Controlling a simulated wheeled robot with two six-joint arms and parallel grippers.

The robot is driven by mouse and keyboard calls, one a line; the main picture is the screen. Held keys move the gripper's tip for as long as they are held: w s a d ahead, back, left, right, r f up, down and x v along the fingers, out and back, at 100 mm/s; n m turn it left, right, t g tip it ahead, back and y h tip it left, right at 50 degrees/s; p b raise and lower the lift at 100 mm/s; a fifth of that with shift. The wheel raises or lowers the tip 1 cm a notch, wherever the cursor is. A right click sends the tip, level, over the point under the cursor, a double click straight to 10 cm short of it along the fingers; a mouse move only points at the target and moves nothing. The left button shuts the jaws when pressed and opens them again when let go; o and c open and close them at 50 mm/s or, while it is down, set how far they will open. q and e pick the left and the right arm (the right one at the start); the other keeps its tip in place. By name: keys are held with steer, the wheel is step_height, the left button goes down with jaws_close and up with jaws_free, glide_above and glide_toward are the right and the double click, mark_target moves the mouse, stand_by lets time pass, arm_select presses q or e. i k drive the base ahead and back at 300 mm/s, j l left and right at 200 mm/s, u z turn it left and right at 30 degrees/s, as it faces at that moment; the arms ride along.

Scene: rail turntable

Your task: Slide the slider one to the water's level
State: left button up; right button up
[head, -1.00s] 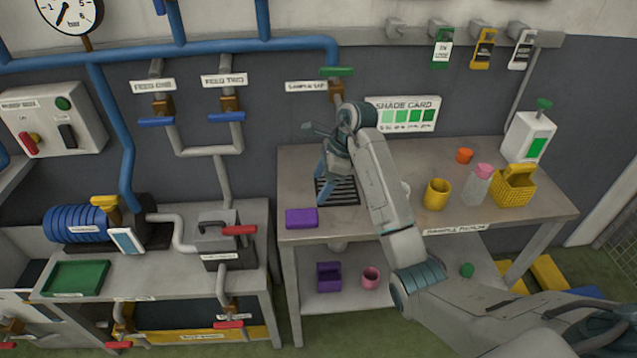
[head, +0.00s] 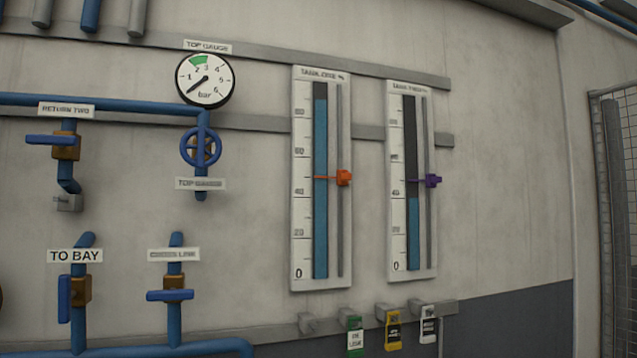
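The tank one gauge (head: 299,210) is a tall white board on the wall in the head view. Its blue water column (head: 320,225) reaches up to a little above the 80 mark. The orange slider one (head: 343,178) sits on the thin vertical rail right of the column, between the 40 and 60 marks. Its thin orange pointer crosses the column well below the water's top. Neither gripper is in view now.
The tank two gauge (head: 397,210) hangs to the right with a purple slider (head: 433,181), slightly above its own water top. A round top gauge (head: 205,78) and blue valve wheel (head: 200,147) are left. Hooks with coloured tags (head: 393,329) are below.

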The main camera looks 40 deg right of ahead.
mark_target(342, 177)
steer(key=z, duration=1.25)
